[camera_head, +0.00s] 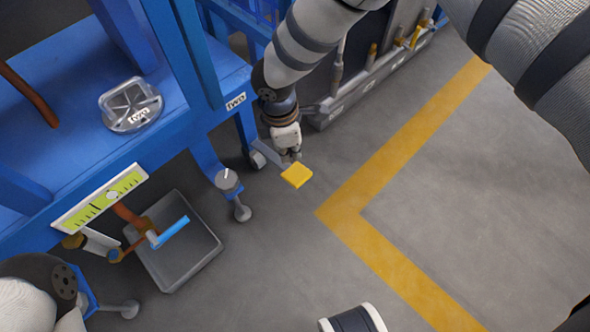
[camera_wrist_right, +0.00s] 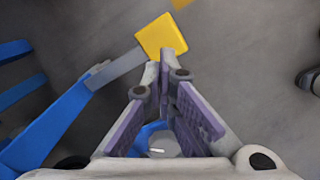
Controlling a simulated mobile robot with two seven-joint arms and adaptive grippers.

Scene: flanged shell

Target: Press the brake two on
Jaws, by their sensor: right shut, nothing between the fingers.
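The brake pedal by the "TWO" label (camera_head: 236,101) is a yellow square pad (camera_head: 297,175) on a grey arm, low beside a caster wheel of the blue frame. In the right wrist view the yellow pad (camera_wrist_right: 161,36) lies just beyond the fingertips, and its grey arm (camera_wrist_right: 117,67) runs left to a blue bar. My right gripper (camera_head: 291,155) is shut and empty, pointing down at the pad's near-frame edge. In the wrist view the right gripper's tips (camera_wrist_right: 166,60) overlap the pad's lower edge. I cannot tell whether they touch it. My left gripper is out of view.
The blue frame (camera_head: 95,75) fills the left, holding a clear-looking part (camera_head: 131,104). A grey bin (camera_head: 185,265) sits below a yellow-green gauge (camera_head: 100,198) and a blue-handled lever (camera_head: 172,231). A grey cabinet stands behind my right arm. Floor with a yellow line (camera_head: 375,240) is open at right.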

